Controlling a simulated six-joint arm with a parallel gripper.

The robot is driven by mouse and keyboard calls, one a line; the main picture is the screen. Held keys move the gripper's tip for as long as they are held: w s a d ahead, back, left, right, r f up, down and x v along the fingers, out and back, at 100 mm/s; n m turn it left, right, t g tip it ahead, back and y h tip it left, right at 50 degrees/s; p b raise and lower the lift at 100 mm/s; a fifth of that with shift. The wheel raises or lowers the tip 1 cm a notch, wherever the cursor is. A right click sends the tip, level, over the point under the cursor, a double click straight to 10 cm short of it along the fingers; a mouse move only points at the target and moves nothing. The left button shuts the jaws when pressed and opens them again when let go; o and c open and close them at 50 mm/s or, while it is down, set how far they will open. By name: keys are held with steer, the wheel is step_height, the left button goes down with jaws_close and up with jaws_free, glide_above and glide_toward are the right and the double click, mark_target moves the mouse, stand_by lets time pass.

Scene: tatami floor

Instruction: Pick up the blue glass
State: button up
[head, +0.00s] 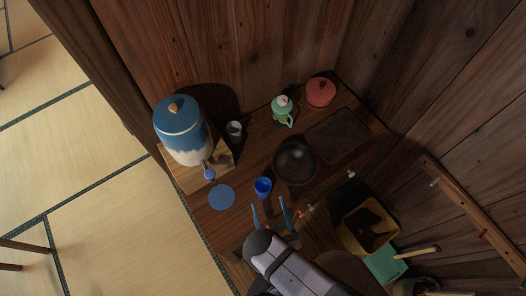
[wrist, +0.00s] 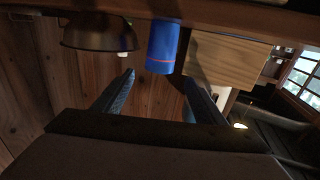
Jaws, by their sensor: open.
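The blue glass (head: 263,187) stands upright on the wooden counter, between a flat blue disc and a dark bowl. In the wrist view, which looks upside down, the blue glass (wrist: 163,47) sits just beyond the fingertips, roughly between their lines. My gripper (head: 269,205) is open, with its two blue fingers apart just in front of the glass. In the wrist view my gripper (wrist: 159,78) has nothing between its fingers. I cannot tell the exact gap to the glass.
The dark bowl (head: 295,164) is right of the glass; the blue disc (head: 222,197) is left. A blue-and-white dispenser (head: 183,132) stands on a wooden stand (head: 217,163) behind left. A small cup (head: 234,130), green pot (head: 282,108), red pot (head: 320,93) and dark tray (head: 338,136) stand farther back.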

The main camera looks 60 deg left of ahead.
mark_target(265, 193)
steer(key=shift+b+x, duration=0.45)
steer(key=shift+x, duration=0.3)
steer(key=shift+f, duration=0.1)
steer(key=a+b, duration=0.1)
steer(key=b, duration=0.2)
steer(key=w+a+b, duration=0.1)
steer(key=shift+a+f+b, duration=0.35)
steer(key=shift+f+b, duration=0.05)
steer(key=b+x, duration=0.1)
steer(key=b, duration=0.1)
steer(key=shift+w+a+b, duration=0.15)
steer(key=shift+a+b, duration=0.15)
steer(key=shift+b, duration=0.05)
steer(key=shift+w+a+r+b, duration=0.1)
steer(key=shift+a+r+b, duration=0.2)
steer(key=shift+b, duration=0.1)
steer(key=c, duration=1.2)
